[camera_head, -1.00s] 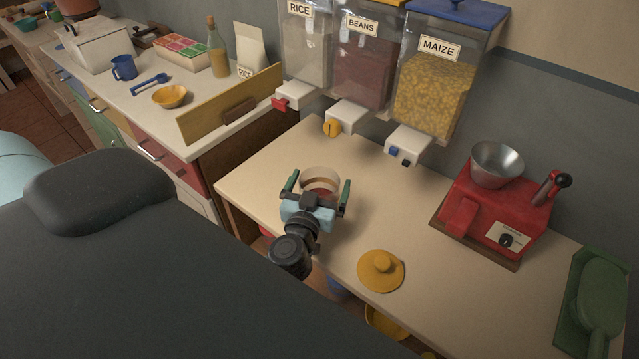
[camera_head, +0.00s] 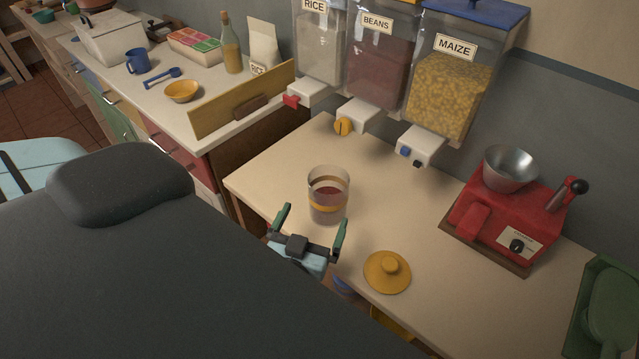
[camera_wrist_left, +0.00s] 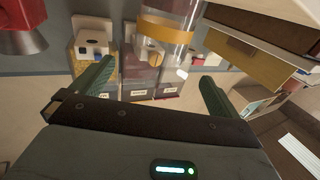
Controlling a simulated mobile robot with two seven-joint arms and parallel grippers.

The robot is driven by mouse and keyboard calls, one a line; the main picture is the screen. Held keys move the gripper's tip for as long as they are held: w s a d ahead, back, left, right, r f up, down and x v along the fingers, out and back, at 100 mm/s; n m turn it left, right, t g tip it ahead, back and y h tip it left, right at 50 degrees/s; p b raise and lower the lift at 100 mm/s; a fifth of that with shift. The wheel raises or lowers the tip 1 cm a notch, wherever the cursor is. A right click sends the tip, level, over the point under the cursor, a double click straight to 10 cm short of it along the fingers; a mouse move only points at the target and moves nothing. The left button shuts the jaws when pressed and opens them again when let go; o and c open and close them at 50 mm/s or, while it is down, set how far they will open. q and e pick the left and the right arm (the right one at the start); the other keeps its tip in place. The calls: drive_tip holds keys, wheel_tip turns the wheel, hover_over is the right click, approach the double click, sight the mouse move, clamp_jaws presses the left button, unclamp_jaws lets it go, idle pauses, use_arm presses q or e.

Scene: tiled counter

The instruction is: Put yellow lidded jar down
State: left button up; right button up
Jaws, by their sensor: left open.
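The jar (camera_head: 328,187) is a clear glass one with a yellow band and some dark reddish contents. It stands upright on the counter, its top uncovered, and also shows in the left wrist view (camera_wrist_left: 170,30). The yellow lid (camera_head: 387,272) with a knob lies on the counter near its front edge, to the right of the jar. My left gripper (camera_head: 312,221) is open and empty, with green fingers spread, on the near side of the jar and apart from it. The open fingers also show in the left wrist view (camera_wrist_left: 157,72). My right gripper is not seen.
Rice, beans and maize dispensers (camera_head: 450,90) hang on the wall behind the counter (camera_head: 275,165). A red machine with a metal bowl (camera_head: 508,215) stands to the right, and a green scoop (camera_head: 605,305) lies at the far right. The counter behind the jar is clear.

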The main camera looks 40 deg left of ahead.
use_arm(q)
drive_tip(key=shift+s+d, duration=0.1)
drive_tip(key=shift+s, duration=0.35)
drive_tip(key=s+d+f+m+g+h, duration=0.1)
drive_tip(key=s+d+f+m+h, duration=0.55)
drive_tip(key=d+f+h, duration=0.2)
drive_tip(key=s+a+f+n+g, duration=0.1)
drive_tip(key=s+a+f+g, duration=0.1)
drive_tip(key=s+f+g, duration=0.5)
drive_tip(key=s+f+y, duration=0.1)
drive_tip(key=s+f, duration=0.4)
drive_tip(key=f, duration=0.1)
drive_tip(key=shift+s+a+f+g, duration=0.3)
drive_tip(key=shift+s+g, duration=0.1)
drive_tip(key=shift+s, duration=0.1)
